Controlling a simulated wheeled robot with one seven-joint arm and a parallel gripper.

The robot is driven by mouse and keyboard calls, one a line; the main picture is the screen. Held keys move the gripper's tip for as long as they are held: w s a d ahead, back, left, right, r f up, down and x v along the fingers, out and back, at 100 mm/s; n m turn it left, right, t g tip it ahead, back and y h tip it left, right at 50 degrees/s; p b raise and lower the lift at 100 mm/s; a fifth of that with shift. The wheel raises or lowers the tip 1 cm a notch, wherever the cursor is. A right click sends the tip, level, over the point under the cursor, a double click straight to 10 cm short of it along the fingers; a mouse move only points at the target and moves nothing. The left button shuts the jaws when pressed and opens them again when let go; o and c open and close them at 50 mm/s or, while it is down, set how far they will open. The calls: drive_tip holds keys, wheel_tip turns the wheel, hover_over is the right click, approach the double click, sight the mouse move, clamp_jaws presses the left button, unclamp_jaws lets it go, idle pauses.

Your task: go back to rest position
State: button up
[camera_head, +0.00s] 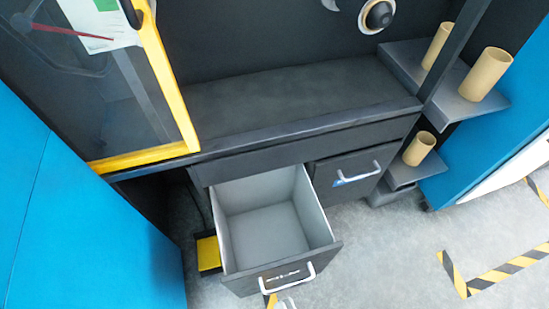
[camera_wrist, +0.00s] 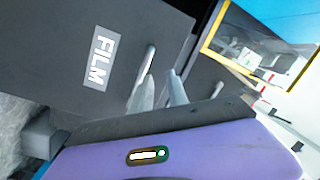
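My gripper shows in the wrist view with two pale fingers (camera_wrist: 162,92) apart and nothing seen between them. The fingers are in front of a dark drawer front (camera_wrist: 60,45) marked FILM, close to its pale handle (camera_wrist: 150,58). I cannot tell whether they touch the handle. In the head view a drawer (camera_head: 222,228) stands pulled out, grey inside and empty, with a white handle (camera_head: 288,279) on its front. A small pale shape at the bottom edge below that handle may be part of my gripper; the rest is out of that view.
A shut drawer (camera_head: 345,178) is right of the open one, below a bare dark worktop (camera_head: 290,95). Cardboard tubes (camera_head: 486,74) stand on side shelves at right. A yellow-framed door (camera_head: 145,158) and blue panel (camera_head: 80,210) are at left. Floor at lower right is clear.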

drive_tip(key=s+d+r+n+g+h, duration=0.1)
drive_tip(key=s+d+r+n+h, duration=0.25)
drive_tip(key=d+r, duration=0.5)
drive_tip(key=s+d+r+n+g+h, duration=0.2)
drive_tip(key=d+r+n+h, duration=0.15)
drive_tip(key=d+r, duration=0.45)
wheel_tip(320, 180, up, 30)
drive_tip(key=m+p, duration=0.1)
drive_tip(key=p, duration=3)
drive_tip(key=shift+w+d+p, duration=0.15)
drive_tip(key=shift+d+p, duration=0.15)
drive_tip(key=shift+d, duration=0.05)
